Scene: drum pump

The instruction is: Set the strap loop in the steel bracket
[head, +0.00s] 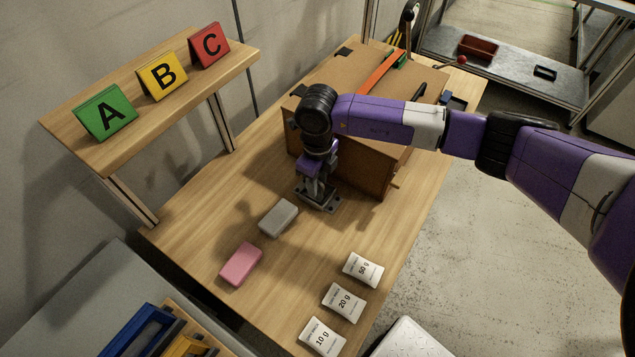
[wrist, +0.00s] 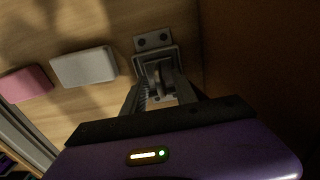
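The steel bracket (head: 322,204) is bolted to the wooden table close to the near side of a brown box. In the wrist view its plate and bolt heads (wrist: 153,40) show just beyond my fingers. My gripper (head: 316,188) points down right over the bracket. In the wrist view my gripper (wrist: 160,82) has its two fingers on either side of a small grey curved piece at the bracket. I cannot tell whether that piece is the strap loop or part of the bracket, nor whether the fingers press on it. No other strap loop is clearly visible.
The brown box (head: 372,165) rises close beside my gripper, with an orange strip (head: 380,72) on top. A grey block (head: 278,217), a pink block (head: 241,264) and white weight packets (head: 344,302) lie nearer. A shelf (head: 150,120) holds signs A, B and C.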

